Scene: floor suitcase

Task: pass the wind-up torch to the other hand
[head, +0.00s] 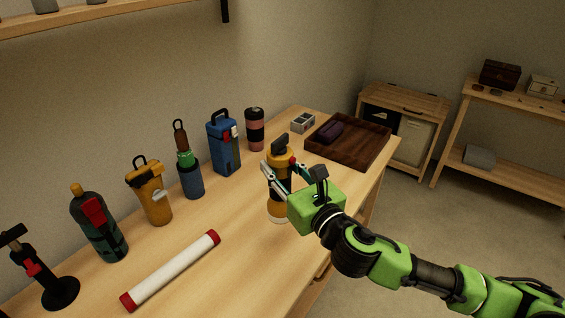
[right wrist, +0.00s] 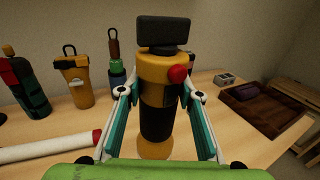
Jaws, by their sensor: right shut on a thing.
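The wind-up torch (head: 279,158) appears to be the upright yellow cylinder with a black band, a red button and a black top piece. My right gripper (head: 276,178) is shut on it around the middle, with its fingers on both sides. In the right wrist view the torch (right wrist: 156,122) stands between the fingers of the right gripper (right wrist: 158,98). Its base is at or just above the table; I cannot tell whether it touches. My left gripper is not in view.
On the wooden table (head: 235,222), a white tube with red ends (head: 172,270) lies in front. Several bottles and lanterns, such as a blue one (head: 224,145), stand along the wall. A dark tray (head: 362,145) holds a purple item (head: 329,132) at the far end.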

